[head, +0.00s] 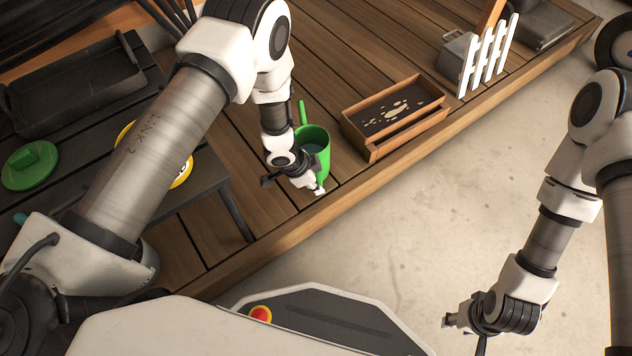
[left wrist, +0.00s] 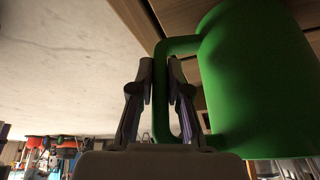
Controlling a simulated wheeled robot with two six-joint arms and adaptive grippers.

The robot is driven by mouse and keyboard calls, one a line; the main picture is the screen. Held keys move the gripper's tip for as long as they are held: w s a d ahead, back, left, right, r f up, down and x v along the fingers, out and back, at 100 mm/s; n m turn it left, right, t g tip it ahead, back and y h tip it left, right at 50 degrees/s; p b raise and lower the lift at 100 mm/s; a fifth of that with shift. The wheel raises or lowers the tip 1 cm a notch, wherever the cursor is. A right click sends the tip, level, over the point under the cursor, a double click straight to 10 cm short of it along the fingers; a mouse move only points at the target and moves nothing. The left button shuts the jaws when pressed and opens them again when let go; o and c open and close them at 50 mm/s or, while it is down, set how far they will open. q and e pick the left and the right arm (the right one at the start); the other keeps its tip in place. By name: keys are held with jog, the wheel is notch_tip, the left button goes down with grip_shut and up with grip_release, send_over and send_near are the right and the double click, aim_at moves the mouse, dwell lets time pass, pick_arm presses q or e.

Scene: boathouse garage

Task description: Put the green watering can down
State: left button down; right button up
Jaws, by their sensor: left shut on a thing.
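The green watering can (head: 318,146) is at the wooden deck, left of the planter box, and looks upright in the head view. My left gripper (head: 318,188) is at its near side, partly in front of it. In the left wrist view, my left gripper (left wrist: 160,85) is shut on the handle of the can (left wrist: 260,85), with a finger on each side of the handle. I cannot tell whether the can's base touches the deck. My right gripper (head: 447,321) hangs over the concrete floor at the lower right, away from the can; its finger opening is not clear.
A wooden planter box (head: 375,142) with dark soil stands right of the can on the deck (head: 270,226). Farther right are a white picket piece (head: 487,55) and a grey container (head: 455,50). A dark bench (head: 75,160) with a green lid (head: 30,165) is at left.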

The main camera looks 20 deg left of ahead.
pick_arm(q)
jog(key=shift+f, duration=0.2)
dwell(0.4)
jog(key=c, duration=1.1)
grip_release()
jog(key=shift+o, duration=0.2)
jog(key=c, duration=0.4)
jog(key=shift+r, duration=0.1)
jog(key=p+v, duration=0.6)
jog(key=v, duration=0.1)
jog(key=shift+a+r+p, duration=0.15)
jog(key=shift+r+p, duration=0.1)
jog(key=shift+p, duration=0.05)
jog(key=shift+s, duration=0.1)
